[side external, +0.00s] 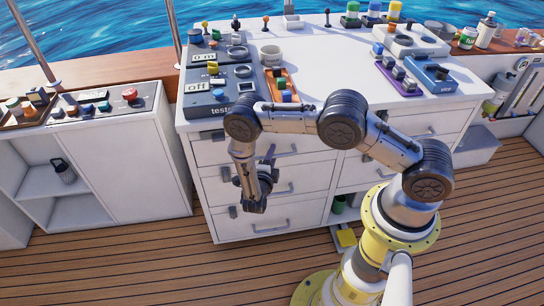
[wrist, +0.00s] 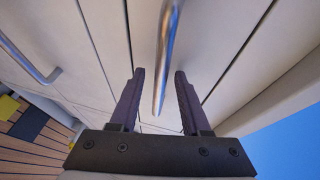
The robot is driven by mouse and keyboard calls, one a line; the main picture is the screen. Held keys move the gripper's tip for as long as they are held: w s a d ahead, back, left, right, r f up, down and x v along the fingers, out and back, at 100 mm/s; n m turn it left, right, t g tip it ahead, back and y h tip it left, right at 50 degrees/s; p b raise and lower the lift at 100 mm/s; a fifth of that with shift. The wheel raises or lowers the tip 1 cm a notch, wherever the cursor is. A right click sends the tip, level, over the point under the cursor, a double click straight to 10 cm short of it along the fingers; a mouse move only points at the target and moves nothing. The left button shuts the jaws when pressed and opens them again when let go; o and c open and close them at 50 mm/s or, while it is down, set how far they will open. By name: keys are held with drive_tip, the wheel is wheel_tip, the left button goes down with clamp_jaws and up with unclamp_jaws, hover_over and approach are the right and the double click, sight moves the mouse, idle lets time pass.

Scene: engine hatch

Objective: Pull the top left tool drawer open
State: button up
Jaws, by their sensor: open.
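The top left tool drawer (side external: 213,153) is a white front under the countertop at the cabinet's left, and it looks flush with the cabinet. Its metal bar handle (side external: 287,152) is partly hidden by my arm in the side view. My gripper (side external: 269,160) is in front of the left drawer column. In the wrist view, my gripper (wrist: 159,75) is open, with its two dark fingers pointing at the drawer fronts. A metal handle (wrist: 166,55) runs between the fingers, one on each side. I cannot tell whether either finger touches it.
Lower left drawers have similar handles (side external: 272,228); a neighbouring handle (wrist: 30,60) shows in the wrist view. The countertop (side external: 310,55) above holds a test panel (side external: 215,85) and an orange tray (side external: 283,88).

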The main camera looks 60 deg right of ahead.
clamp_jaws()
idle(1.4)
